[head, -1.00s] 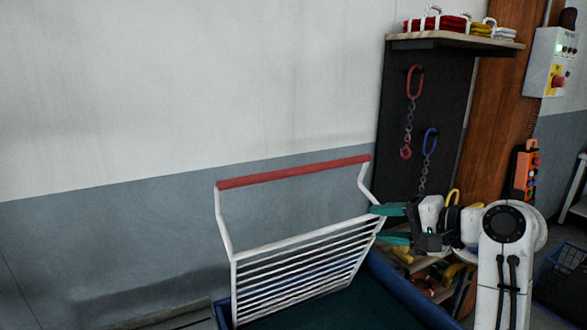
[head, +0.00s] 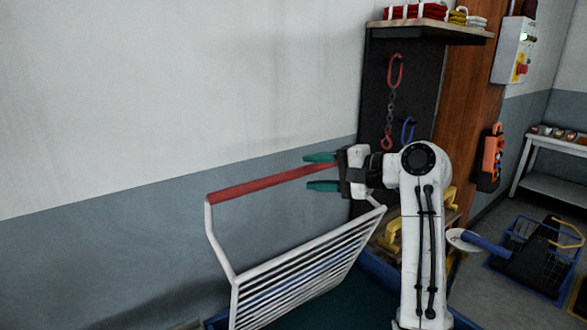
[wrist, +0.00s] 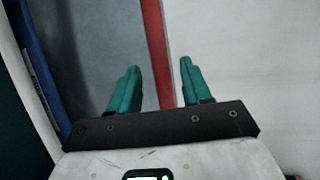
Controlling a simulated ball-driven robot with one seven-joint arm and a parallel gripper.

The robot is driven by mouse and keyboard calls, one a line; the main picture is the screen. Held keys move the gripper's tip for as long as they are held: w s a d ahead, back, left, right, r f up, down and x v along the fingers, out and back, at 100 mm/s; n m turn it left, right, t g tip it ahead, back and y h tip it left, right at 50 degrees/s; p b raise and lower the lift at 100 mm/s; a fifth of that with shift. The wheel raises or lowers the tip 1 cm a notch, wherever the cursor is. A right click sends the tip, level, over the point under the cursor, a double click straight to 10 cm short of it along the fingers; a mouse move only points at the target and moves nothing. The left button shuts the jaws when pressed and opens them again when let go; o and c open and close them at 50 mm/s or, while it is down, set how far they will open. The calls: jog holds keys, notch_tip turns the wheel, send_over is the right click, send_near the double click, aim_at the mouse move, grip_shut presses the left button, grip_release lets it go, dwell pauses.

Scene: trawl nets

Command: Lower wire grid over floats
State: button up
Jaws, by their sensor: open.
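The white wire grid (head: 300,274) stands raised and tilted over a blue-walled bin in the head view. Its red handle bar (head: 262,183) runs across the top on two bent white arms. My gripper (head: 318,172) is open near the right end of the bar, with its green fingers pointing left. No floats can be made out; the bin's inside shows only dark green.
A dark board with a red hook and chain (head: 391,100) hangs behind my arm, under a shelf (head: 430,32). An orange remote (head: 493,157) hangs on the wooden post. The wall at left is bare.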

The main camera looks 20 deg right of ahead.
jog(key=shift+p+x, duration=0.5)
jog(key=shift+x, duration=2.3)
grip_shut()
